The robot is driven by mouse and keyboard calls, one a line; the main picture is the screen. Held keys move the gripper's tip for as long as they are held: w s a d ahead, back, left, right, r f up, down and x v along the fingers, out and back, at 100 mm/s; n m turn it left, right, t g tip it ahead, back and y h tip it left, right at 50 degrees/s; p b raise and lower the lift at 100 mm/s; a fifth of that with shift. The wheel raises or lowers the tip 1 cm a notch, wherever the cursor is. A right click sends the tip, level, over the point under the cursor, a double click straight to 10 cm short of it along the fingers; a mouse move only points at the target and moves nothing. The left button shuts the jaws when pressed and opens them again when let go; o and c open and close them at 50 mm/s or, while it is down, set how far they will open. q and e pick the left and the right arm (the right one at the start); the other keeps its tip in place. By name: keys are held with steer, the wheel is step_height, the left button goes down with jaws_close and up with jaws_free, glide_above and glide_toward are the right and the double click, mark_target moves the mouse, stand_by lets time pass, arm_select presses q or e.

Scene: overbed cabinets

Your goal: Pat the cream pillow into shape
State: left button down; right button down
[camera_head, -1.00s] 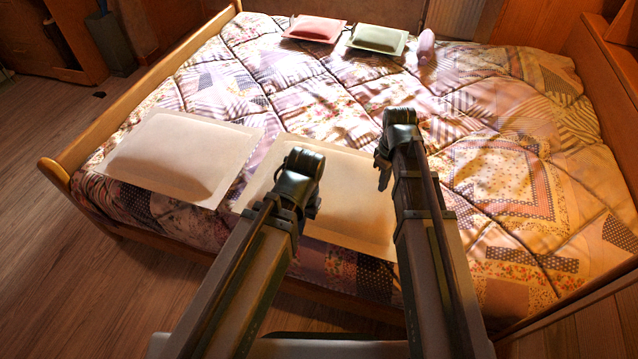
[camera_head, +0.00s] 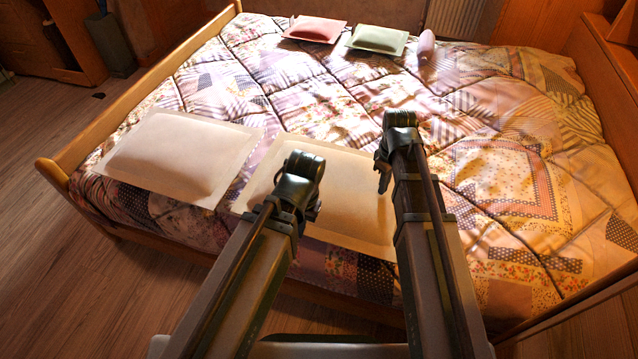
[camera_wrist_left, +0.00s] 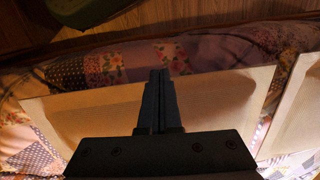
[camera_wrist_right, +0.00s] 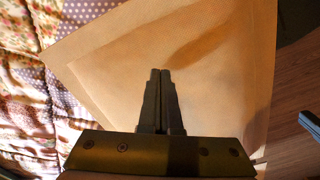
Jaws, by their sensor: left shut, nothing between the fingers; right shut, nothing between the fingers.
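Two cream pillows lie side by side on the near end of the bed. The left one (camera_head: 180,155) is fully in sight, and the right one (camera_head: 350,200) is partly hidden by my arms. Both have flat rims and a raised middle. My left gripper (camera_head: 312,208) is over the right pillow, fingers mostly hidden in the head view. In the left wrist view its shut fingers (camera_wrist_left: 160,75) are in front of that pillow (camera_wrist_left: 90,115). My right gripper (camera_head: 382,172) is above the same pillow's right part. Its shut fingers (camera_wrist_right: 160,75) show against cream cloth (camera_wrist_right: 220,80). Contact cannot be told.
A patchwork quilt (camera_head: 290,80) covers the bed. A red pillow (camera_head: 315,30), a green pillow (camera_head: 377,38) and a small pink object (camera_head: 426,45) lie at the far end. A wooden bed rail (camera_head: 130,105) runs along the left. Wood floor (camera_head: 60,270) is clear at lower left.

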step_height(320, 180, up, 7)
steer(key=p, duration=0.6)
steer(key=shift+f, duration=0.1)
steer(key=s+a+r+m+p, duration=0.1)
steer(key=s+a+r+p, duration=0.2)
steer(key=r+p, duration=0.3)
steer(key=s+a+r+m+p, duration=0.2)
steer(key=s+a+r+p, duration=0.2)
steer(key=s+r+p, duration=0.2)
steer(key=s+a+r+m+h+p, duration=0.1)
steer(key=s+a+r+m+p, duration=0.1)
steer(key=s+r+p, duration=0.3)
step_height(320, 180, up, 2)
steer(key=shift+s+a+r+p, duration=0.15)
steer(key=shift+a+p, duration=0.6)
steer(key=shift+p, duration=0.45)
